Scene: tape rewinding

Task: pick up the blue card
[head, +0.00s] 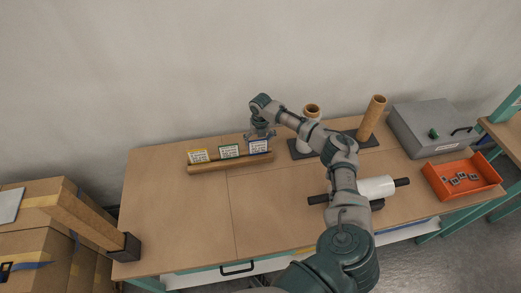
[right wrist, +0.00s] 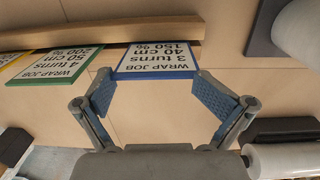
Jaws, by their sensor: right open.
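The blue card (head: 258,146) is the rightmost of three cards standing on a wooden holder (head: 232,163) at the back of the table. In the right wrist view the blue card (right wrist: 157,60) reads "WRAP JOB, 3 turns, 40 cm, 150 %". My right gripper (head: 260,134) is over the card, and part of the card is hidden by it in the head view. In the right wrist view the open fingers (right wrist: 155,90) are on either side of the card's near edge, with nothing held between them. My left gripper is not in view.
A green card (head: 229,151) and a yellow card (head: 198,156) stand left of the blue one. A cardboard tube (head: 371,117), a white roll (head: 376,187), a grey box (head: 432,127) and an orange tray (head: 441,186) are to the right.

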